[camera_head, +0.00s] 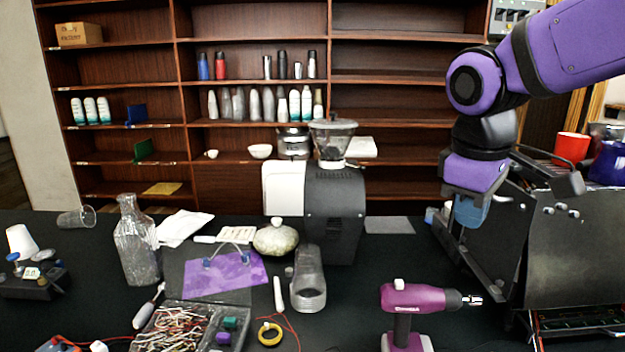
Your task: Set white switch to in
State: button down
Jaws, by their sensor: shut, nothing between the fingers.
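My gripper (468,213) hangs fingers-down in front of the left side of the dark metal brewer (568,250) at the right. It is shut and holds nothing. Small pale knobs or switches (562,207) show on the brewer's upper front, to the right of my gripper. I cannot tell which of them, if any, is the white switch, or how it is set. Part of the brewer's left side is hidden behind my gripper and wrist.
A purple drill (412,299) stands at the front of the black table, left of the brewer. A black and white grinder (334,205) stands at centre back. A glass bottle (136,245), a purple mat (208,278) and a parts tray (163,310) fill the left.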

jog(key=s+d+m+t+y, duration=0.1)
jog(key=s+d+m+t, duration=0.2)
jog(key=s+d+m, duration=0.5)
jog(key=s, duration=0.2)
jog(key=shift+s+r+t, duration=0.15)
jog(key=shift+s+t, duration=0.15)
jog(key=c, duration=1.2)
grip_release()
jog(key=shift+s+d, duration=0.1)
jog(key=shift+s, duration=0.05)
jog(key=shift+c, duration=0.2)
jog(key=shift+o, duration=1)
jog(key=n+g, duration=0.5)
jog(key=n, duration=1.2)
send_over(399, 281)
notch_tip(399, 281, down, 7)
jog(key=shift+m, duration=0.3)
notch_tip(399, 281, down, 10)
jog(key=shift+f, duration=0.1)
